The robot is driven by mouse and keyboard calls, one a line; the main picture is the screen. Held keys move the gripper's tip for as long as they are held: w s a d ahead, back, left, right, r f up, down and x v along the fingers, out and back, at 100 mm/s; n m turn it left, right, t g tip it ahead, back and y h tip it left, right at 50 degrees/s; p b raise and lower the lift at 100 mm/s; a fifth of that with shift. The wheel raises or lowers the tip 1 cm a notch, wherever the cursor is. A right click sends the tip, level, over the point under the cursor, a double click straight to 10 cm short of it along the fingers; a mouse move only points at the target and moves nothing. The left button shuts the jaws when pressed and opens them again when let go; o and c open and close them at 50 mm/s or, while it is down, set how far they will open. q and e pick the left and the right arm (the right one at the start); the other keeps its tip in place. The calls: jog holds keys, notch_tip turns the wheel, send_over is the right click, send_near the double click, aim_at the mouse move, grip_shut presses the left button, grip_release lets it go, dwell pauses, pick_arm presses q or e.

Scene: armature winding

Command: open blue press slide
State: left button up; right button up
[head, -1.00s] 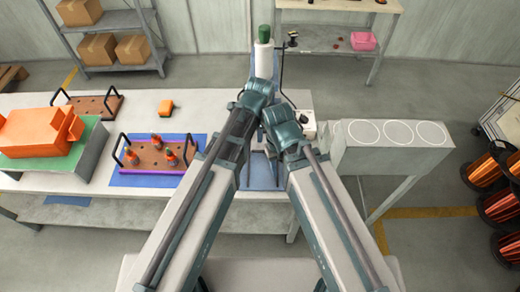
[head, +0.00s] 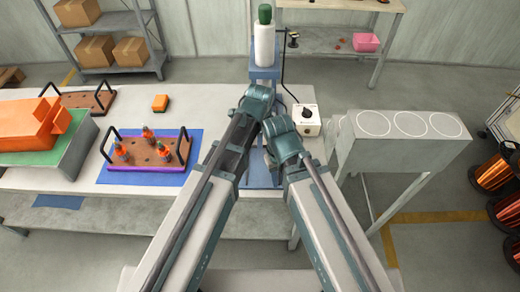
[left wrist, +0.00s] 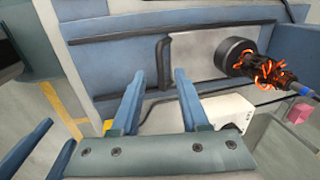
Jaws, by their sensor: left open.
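The blue press (head: 264,72) stands at the back middle of the table, with a white cylinder with a green top (head: 264,40) above it. In the left wrist view the press frame (left wrist: 100,55) fills the upper part. A grey plate, seemingly the slide (left wrist: 195,65), sits in it with a black bar handle (left wrist: 162,62). In the head view my arm links hide the left gripper.
An armature with orange windings (left wrist: 268,70) sits in a black holder right of the plate. A white control box (head: 307,120) stands beside the press.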

pick_arm(q)
jog(key=f+b, duration=0.1)
jog(key=f, duration=0.1)
jog(key=f+b, duration=0.1)
jog(key=shift+w+f+b, duration=0.35)
pick_arm(e)
notch_tip(320, 180, down, 4)
jog(key=shift+r, duration=0.1)
pick_arm(q)
grip_shut()
dwell(0.9)
